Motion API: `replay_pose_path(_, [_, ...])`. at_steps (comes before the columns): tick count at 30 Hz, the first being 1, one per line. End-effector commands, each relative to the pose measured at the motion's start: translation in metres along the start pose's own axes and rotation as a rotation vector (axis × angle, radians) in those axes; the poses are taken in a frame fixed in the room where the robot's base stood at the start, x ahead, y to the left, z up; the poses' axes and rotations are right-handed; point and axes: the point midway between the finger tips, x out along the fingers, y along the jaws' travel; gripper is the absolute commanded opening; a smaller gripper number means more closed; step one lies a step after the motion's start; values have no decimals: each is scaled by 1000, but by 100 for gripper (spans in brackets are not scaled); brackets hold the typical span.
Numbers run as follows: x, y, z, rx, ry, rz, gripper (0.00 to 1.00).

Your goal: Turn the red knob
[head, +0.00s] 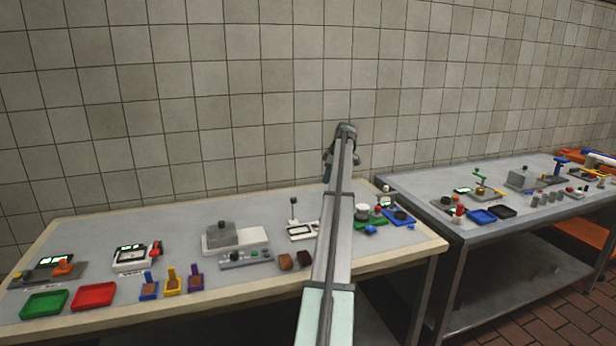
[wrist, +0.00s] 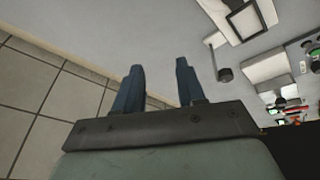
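Several red parts could be the red knob, and I cannot tell which is meant. A red handle (head: 157,248) sits on the right side of a white device (head: 133,257) at the left of the near table. A small red ball (head: 378,208) stands near the green base at the right end. On the far table there is a red piece (head: 460,210) and a small red knob (head: 570,188). My gripper (head: 328,160) is raised high near the tiled wall, away from all of these. In the wrist view its blue fingers (wrist: 157,66) are apart with nothing between them.
A second table (head: 440,178) stands at right.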

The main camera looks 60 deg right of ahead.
Motion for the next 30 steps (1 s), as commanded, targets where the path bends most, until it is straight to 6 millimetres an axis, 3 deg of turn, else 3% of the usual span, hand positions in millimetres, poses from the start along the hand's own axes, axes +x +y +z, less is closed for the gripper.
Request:
replay_pose_path(9, [15, -16, -46, -32, -3, 17, 39])
replay_pose_path(15, [21, -23, -66, -45, -4, 25, 39])
replay_pose_path(30, [24, -26, -76, -51, -4, 29, 39])
